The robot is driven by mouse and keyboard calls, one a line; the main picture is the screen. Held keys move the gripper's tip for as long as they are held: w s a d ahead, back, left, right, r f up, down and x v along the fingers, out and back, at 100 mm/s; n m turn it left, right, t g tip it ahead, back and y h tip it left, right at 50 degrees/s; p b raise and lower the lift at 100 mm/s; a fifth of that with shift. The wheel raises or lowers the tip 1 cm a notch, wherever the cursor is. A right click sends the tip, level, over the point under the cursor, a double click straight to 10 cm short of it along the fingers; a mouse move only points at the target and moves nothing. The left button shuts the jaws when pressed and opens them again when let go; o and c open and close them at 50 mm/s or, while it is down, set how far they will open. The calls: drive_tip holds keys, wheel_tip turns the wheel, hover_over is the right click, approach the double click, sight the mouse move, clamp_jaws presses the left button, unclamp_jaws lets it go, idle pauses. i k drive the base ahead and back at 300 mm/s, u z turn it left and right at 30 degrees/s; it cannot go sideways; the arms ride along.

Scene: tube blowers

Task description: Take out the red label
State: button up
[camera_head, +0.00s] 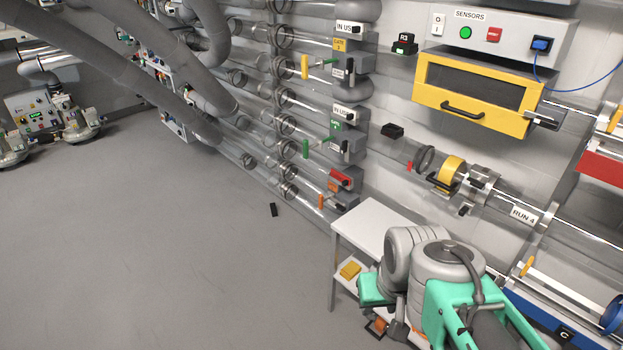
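A red label-like piece (341,179) sits at the lowest block on the wall, at the end of the lower clear tubes. Its writing is too small to read, and I cannot tell how it is held there. My grey and teal arm fills the lower right, in front of the white table. I cannot make out my gripper's fingers in this view. The red piece is up and left of my arm, apart from it.
A white table (372,222) stands below the wall, with a yellow item (350,270) on its lower shelf. A yellow-framed box (470,92) juts from the wall at upper right. A small black object (273,210) lies on the floor. The floor at left is clear.

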sight(345, 181)
drive_tip(key=u, duration=0.9)
drive_tip(key=i, duration=1.05)
drive_tip(key=u, duration=0.75)
drive_tip(key=i, duration=1.25)
drive_tip(key=z, duration=0.65)
drive_tip(key=i, duration=0.85)
drive_tip(key=z, duration=1.2)
drive_tip(key=i, duration=0.4)
drive_tip(key=z, duration=0.45)
